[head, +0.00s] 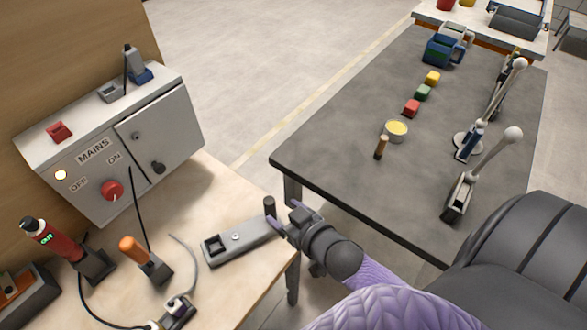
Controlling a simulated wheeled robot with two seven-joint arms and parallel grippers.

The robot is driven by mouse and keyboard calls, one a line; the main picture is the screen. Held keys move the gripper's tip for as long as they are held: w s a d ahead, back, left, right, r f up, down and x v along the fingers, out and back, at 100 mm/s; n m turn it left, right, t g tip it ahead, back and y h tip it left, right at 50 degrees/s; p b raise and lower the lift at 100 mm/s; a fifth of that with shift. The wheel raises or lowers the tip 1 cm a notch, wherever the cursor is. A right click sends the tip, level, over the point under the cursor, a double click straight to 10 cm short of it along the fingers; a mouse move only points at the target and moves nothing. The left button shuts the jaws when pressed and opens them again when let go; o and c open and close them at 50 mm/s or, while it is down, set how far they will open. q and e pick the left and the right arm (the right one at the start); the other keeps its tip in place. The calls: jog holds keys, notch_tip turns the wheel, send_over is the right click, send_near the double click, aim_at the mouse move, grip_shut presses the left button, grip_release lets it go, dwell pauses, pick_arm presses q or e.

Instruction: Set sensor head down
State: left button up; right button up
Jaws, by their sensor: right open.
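A small dark upright cylinder (269,206) is close to the fingertips, at the right end of a flat grey device (238,241) with a square window. I cannot tell whether the cylinder touches the fingers, or whether it is the sensor head.
A grey mains box (158,137) with a red knob (112,190) stands at the back left. A red tool (48,240) and an orange-handled tool (130,248) stand in dark holders.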

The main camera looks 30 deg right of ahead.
jog(key=s+d+f+g+h, duration=0.1)
jog(key=s+f+g, duration=0.5)
jog(key=s+f, duration=0.85)
jog(key=s+f+g, duration=0.3)
jog(key=s+f, duration=0.2)
jog(key=s, duration=0.2)
jog(key=s+a+f+n+g, duration=0.1)
jog(key=s+f+g, duration=0.2)
jog(key=s+f, duration=0.2)
jog(key=shift+s+g, duration=0.3)
jog(key=shift+s, duration=0.9)
